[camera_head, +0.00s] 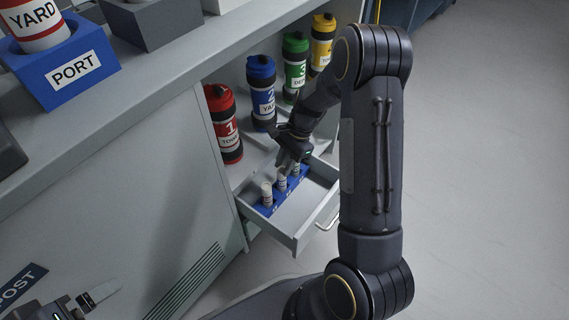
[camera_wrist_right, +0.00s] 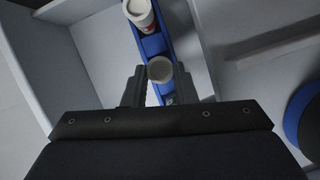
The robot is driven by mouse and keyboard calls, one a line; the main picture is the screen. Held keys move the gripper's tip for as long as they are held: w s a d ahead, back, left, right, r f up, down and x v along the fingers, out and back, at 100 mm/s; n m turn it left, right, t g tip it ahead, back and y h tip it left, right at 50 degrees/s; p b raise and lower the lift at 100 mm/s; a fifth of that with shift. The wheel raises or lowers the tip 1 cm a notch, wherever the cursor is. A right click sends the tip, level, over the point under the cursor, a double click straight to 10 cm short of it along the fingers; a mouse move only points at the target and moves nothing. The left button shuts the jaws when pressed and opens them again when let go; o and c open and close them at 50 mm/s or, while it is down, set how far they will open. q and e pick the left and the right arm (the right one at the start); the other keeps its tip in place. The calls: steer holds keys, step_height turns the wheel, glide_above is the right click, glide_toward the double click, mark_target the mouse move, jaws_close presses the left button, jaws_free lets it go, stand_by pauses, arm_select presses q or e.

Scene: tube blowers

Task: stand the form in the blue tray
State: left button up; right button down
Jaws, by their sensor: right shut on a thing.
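The blue tray (camera_head: 267,209) is a narrow rack inside the open drawer, with small white cylinders standing along it. It also shows in the right wrist view (camera_wrist_right: 153,45). My right gripper (camera_head: 287,163) is over the tray, shut on a white round-topped cylinder (camera_wrist_right: 160,69), which I take for the form. Its base is hidden, so I cannot tell whether it rests in the tray. Another white cylinder with a red band (camera_wrist_right: 140,12) stands in the tray beyond it. My left gripper (camera_head: 85,303) is at the lower left corner, partly cut off; its jaws are unclear.
The drawer (camera_head: 298,231) stands out from the cabinet, with bare floor inside right of the tray. Red (camera_head: 224,125), blue (camera_head: 261,92), green (camera_head: 295,68) and yellow (camera_head: 322,43) canisters stand on the shelf behind.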

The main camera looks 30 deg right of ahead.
steer(key=shift+f, duration=0.2)
steer(key=c, duration=1.2)
jaws_free()
steer(key=shift+o, duration=0.2)
steer(key=shift+r, duration=0.1)
